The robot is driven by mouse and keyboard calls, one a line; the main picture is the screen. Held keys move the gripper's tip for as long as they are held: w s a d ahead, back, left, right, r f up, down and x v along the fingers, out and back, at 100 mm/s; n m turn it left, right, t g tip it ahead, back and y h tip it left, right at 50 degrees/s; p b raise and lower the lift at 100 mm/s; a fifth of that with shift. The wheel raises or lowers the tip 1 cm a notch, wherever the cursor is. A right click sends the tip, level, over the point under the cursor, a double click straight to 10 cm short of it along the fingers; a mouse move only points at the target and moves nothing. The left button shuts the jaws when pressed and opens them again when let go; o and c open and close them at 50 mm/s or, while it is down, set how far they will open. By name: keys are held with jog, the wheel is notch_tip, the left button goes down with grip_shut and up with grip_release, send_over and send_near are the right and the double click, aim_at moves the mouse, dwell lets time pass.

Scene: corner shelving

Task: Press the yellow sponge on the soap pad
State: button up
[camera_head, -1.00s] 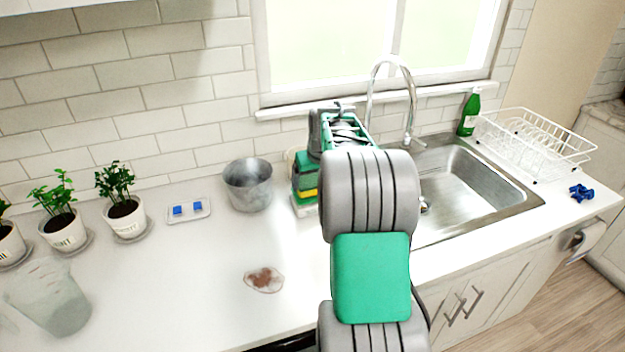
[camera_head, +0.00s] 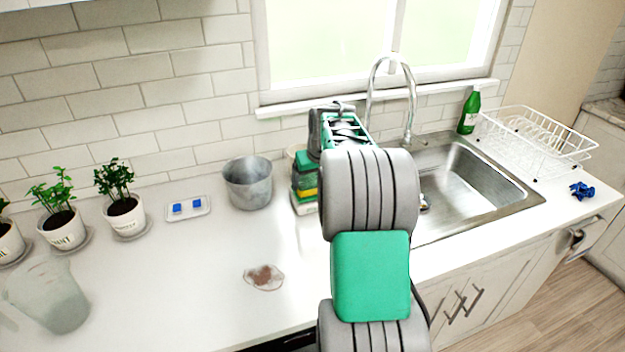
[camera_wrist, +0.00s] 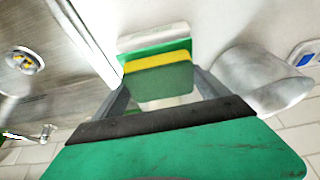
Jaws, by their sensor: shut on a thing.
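The sponge (camera_wrist: 158,63) has a yellow layer and a green layer. In the wrist view it sits between the two fingers of my gripper (camera_wrist: 164,88), which is shut on it. A green pad (camera_wrist: 180,45) in a pale tray (camera_wrist: 150,36) lies just beyond the sponge and is partly hidden by it. In the head view the sponge's yellow strip (camera_head: 305,193) shows under my gripper (camera_head: 306,178), low over the counter left of the sink. I cannot tell whether the sponge touches the pad.
A metal pot (camera_head: 248,185) stands close to the left of my gripper. The sink (camera_head: 470,185) and faucet (camera_head: 410,100) are to the right. A small tray with blue pieces (camera_head: 188,214), potted plants (camera_head: 126,215) and a brown stain (camera_head: 264,277) lie further left. The front counter is mostly clear.

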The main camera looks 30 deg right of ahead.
aim_at(313, 181)
jog(key=shift+f+b, duration=0.5)
jog(key=shift+f, duration=0.4)
dwell(1.4)
jog(key=shift+r+p, duration=2.35)
jog(key=shift+r, duration=1.25)
jog(key=s+a+r+n, duration=0.1)
jog(key=s+a, duration=0.2)
jog(key=a, duration=0.6)
jog(key=s+a+n, duration=0.1)
jog(key=s+a, duration=0.1)
jog(key=a, duration=0.7)
jog(key=s+a+f+y, duration=0.1)
jog(key=s+a+f, duration=0.1)
jog(key=s+a, duration=0.8)
jog(key=shift+a+f+n, duration=0.3)
jog(key=shift+f+n, duration=0.05)
jog(key=shift+n, duration=0.05)
